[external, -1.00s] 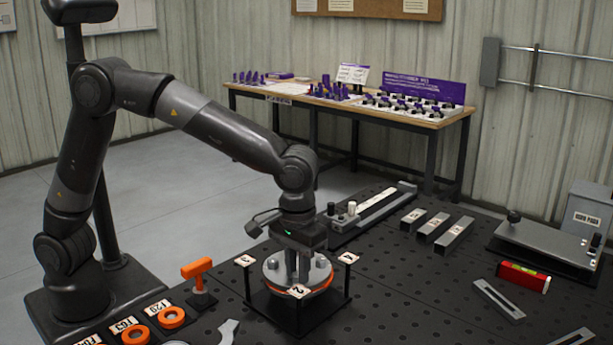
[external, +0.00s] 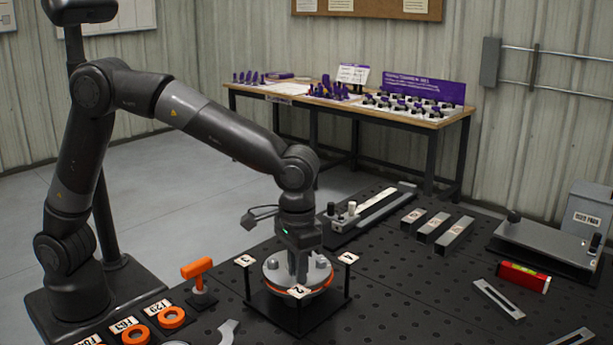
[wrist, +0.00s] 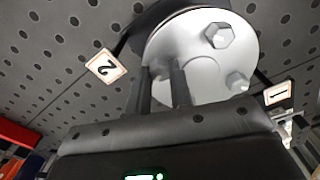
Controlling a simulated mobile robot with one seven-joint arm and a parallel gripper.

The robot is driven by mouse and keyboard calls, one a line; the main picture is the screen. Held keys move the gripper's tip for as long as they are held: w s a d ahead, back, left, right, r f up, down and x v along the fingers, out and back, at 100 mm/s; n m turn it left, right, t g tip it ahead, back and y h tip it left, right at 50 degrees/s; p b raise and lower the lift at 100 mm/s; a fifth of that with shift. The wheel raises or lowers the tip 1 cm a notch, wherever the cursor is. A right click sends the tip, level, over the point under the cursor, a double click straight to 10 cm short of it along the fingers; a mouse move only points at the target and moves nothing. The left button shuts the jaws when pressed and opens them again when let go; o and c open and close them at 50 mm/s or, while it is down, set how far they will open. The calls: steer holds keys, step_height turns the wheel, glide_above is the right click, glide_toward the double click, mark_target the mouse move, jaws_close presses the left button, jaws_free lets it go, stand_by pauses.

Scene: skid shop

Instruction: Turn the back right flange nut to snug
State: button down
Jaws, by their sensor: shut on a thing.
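The round grey flange (external: 283,280), with an orange ring at its lower edge, sits on a black stand in front of my arm. It also shows in the wrist view (wrist: 205,70). My gripper (external: 298,280) points straight down over it, its fingers at the flange top. In the wrist view the fingers (wrist: 160,75) are shut on a nut, mostly hidden between them. Other hex nuts show on the flange, one near the top (wrist: 219,36) and one at the right (wrist: 237,82). I cannot tell how tight any nut is.
Number cards stand around the flange: 3 (external: 244,260), 2 (external: 299,291) and 1 (external: 347,258).

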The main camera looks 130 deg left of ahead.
steer(key=m, duration=0.6)
steer(key=shift+r, duration=0.1)
steer(key=m, duration=0.6)
steer(key=shift+w+m, duration=0.1)
steer(key=shift+m, duration=0.3)
steer(key=shift+r, duration=0.1)
steer(key=c, duration=1.3)
jaws_free()
step_height(320, 180, up, 11)
steer(key=shift+f, duration=0.2)
